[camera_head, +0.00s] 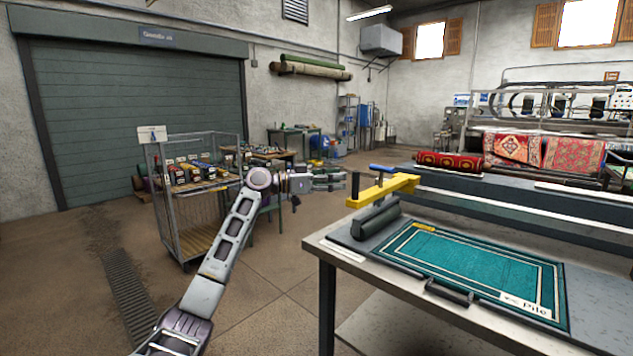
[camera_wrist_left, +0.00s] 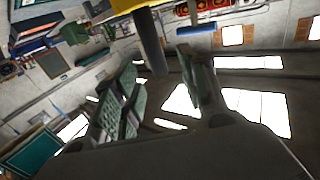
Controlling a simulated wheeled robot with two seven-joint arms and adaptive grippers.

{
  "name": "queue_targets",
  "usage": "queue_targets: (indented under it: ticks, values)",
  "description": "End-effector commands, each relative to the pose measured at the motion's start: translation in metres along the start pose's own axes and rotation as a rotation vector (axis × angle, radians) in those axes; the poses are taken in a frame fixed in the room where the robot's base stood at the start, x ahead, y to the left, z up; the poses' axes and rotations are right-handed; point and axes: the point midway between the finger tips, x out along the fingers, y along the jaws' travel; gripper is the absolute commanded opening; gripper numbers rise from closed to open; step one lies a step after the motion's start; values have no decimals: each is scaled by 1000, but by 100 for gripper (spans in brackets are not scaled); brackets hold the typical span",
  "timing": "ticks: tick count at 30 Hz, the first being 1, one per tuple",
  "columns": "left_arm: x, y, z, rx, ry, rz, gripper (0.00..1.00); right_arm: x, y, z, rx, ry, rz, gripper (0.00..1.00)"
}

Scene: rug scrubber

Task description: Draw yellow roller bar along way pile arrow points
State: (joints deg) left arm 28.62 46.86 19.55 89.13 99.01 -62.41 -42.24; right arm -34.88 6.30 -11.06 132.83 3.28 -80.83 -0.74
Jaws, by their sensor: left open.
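The yellow roller bar (camera_head: 392,188) sits at the table's far left side, above a dark roller (camera_head: 375,219). It has a dark upright grip (camera_head: 355,186) at its near left end and a blue handle (camera_head: 380,168) on top. A teal rug (camera_head: 480,266) lies flat on the table. A white label (camera_head: 525,303) reading "Pile" with a small arrow is at its near right corner; the arrow's direction is too small to tell. My left gripper (camera_head: 332,180) is open and empty, just left of the dark grip. In the left wrist view the dark grip (camera_wrist_left: 153,42) shows beyond my fingers (camera_wrist_left: 160,80).
The grey worktable (camera_head: 335,241) fills the right front. A dark handle (camera_head: 449,291) lies along the rug's near edge. Behind stand a rail and a rack with red rugs (camera_head: 513,148). A wire cart (camera_head: 190,195) stands left of my left arm. The floor between is clear.

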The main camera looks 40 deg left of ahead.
Motion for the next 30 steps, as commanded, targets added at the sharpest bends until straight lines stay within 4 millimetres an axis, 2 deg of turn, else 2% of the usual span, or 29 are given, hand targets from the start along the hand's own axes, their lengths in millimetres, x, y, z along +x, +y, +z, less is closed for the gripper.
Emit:
queue_targets:
  ticks: [9,15,30]
  values:
    - [-35,0,0,0,0,-1,42,0,0,0,0,0,0,42]
    - [-50,0,0,0,0,0,42,0,0,0,0,0,0,42]
    - [-56,0,0,0,0,-1,42,0,0,0,0,0,0,42]
